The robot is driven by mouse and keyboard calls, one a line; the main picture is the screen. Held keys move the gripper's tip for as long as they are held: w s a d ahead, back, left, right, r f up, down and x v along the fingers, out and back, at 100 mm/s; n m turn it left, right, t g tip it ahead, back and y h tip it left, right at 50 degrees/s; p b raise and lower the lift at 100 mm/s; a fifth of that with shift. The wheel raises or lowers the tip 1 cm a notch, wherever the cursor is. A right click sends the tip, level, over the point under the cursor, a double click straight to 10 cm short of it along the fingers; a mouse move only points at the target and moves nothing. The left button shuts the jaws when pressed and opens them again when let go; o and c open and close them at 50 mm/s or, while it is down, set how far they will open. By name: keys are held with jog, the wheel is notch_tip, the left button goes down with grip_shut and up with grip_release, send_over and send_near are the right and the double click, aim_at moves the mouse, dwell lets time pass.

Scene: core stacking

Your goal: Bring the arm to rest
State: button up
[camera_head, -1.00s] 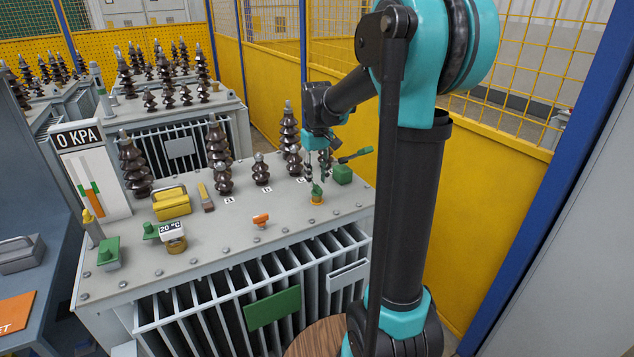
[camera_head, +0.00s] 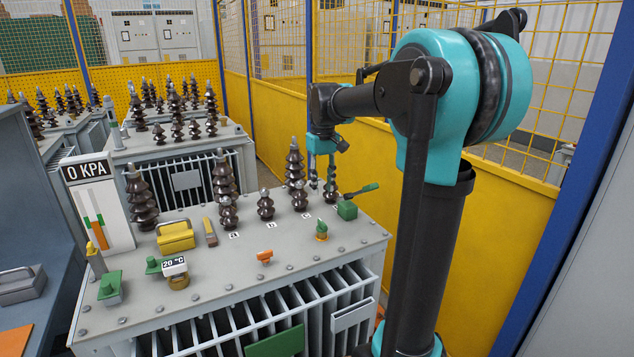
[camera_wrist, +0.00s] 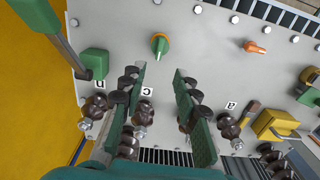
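My gripper (camera_head: 322,187) is in the air above the far right part of the grey transformer top (camera_head: 215,275), near the brown ribbed insulators. In the wrist view my gripper (camera_wrist: 159,70) has its two dark green fingers spread apart, with nothing held between them. My arm stands raised at the right of the head view.
A tall brown insulator (camera_head: 296,175) stands just left of my gripper. A green box with a lever (camera_head: 347,210) is below right. An orange handle (camera_head: 264,256) and yellow case (camera_head: 176,236) sit on the top. A yellow mesh fence (camera_head: 500,215) is behind my arm.

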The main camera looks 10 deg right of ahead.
jog(key=s+f, duration=0.3)
jog(key=s+d+f+m+t, duration=0.1)
jog(key=s+f, duration=0.2)
jog(key=f, duration=0.1)
jog(key=s+d+f+t, duration=0.1)
jog(key=s+f, duration=0.2)
jog(key=f, duration=0.1)
jog(key=shift+s+d+m, duration=0.15)
jog(key=shift+s+m, duration=0.1)
jog(key=shift+m, duration=0.05)
jog(key=s+d+f+m+t, duration=0.1)
jog(key=s+f+t, duration=0.1)
jog(key=s+f, duration=0.9)
jog(key=shift+s+d+f+m, duration=0.2)
jog(key=shift+s+d+m, duration=0.15)
jog(key=shift+s, duration=0.65)
